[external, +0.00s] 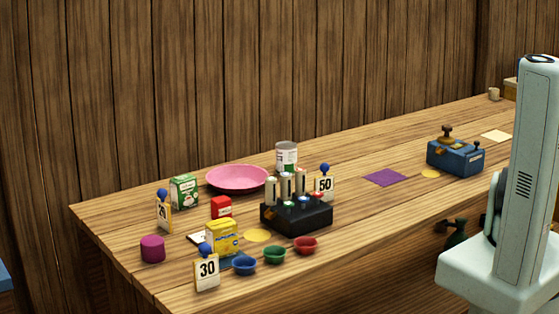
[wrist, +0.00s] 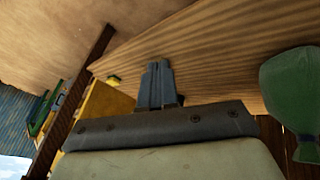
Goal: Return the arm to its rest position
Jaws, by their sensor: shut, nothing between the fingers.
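My gripper (wrist: 158,85) shows in the wrist view with its two grey fingers together, shut and empty. Its fingertips point at a wood-grained surface and touch no object that I can see. In the external view my pale arm stands at the right, in front of the wooden table (external: 390,215). My gripper cannot be made out clearly there.
The table holds a pink plate (external: 237,178), a black rack (external: 296,217), a blue box with a knob (external: 455,158), small bowls and several packages. A rounded green thing (wrist: 290,92) is close at the right of the wrist view. The table's middle right is mostly clear.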

